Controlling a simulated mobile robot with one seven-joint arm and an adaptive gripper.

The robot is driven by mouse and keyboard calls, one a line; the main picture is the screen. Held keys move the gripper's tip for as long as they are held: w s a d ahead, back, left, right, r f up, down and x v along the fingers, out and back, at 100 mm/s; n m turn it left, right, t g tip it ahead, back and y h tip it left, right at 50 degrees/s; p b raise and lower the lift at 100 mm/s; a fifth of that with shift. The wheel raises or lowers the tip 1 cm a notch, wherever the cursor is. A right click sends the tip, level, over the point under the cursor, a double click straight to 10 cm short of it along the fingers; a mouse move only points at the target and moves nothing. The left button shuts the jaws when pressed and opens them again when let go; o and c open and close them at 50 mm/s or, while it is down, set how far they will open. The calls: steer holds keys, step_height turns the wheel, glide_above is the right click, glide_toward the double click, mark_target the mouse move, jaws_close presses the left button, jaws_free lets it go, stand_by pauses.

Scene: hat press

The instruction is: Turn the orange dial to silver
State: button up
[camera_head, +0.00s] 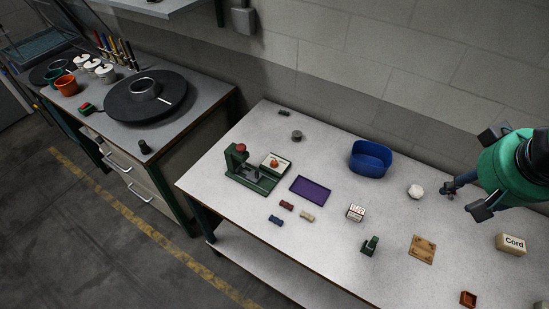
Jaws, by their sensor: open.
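A small orange dial (274,162) sits on top of a pale square box (284,167). The box stands beside a green press (249,174) with a red knob, on the left part of the long table. Any markings around the dial, and the way it points, are too small to read. My gripper (484,174) is at the right edge, over the right part of the table, with its two dark fingers spread apart. It is open and well away from the dial.
A purple tray (310,190) lies right of the press, with a blue tub (370,158) behind it. Small coloured blocks (286,205) lie in front. A white lump (414,191) and a Cord box (510,243) are near my gripper. A side bench (208,99) stands left.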

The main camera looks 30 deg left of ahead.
steer(key=w+a+n+g+p, duration=0.1)
steer(key=w+a+n+p, duration=0.35)
steer(key=w+a, duration=0.75)
steer(key=n+g+p, duration=0.3)
steer(key=n+p, duration=0.5)
steer(key=n, duration=0.4)
glide_above(275, 162)
step_height(275, 162, down, 29)
steer(key=shift+s+h, duration=0.35)
steer(key=shift+h, duration=0.05)
steer(key=shift+f, duration=0.15)
steer(key=shift+w+a+f+p, duration=0.1)
steer(key=shift+f+p, duration=0.1)
steer(key=shift+f, duration=2.05)
steer(key=shift+w+d+f+p, duration=0.1)
steer(key=shift+f+p, duration=0.15)
steer(key=shift+f, duration=2.05)
steer(key=shift+w+a+f+p, duration=0.1)
steer(key=shift+f+p, duration=0.1)
steer(key=shift+f, duration=2.05)
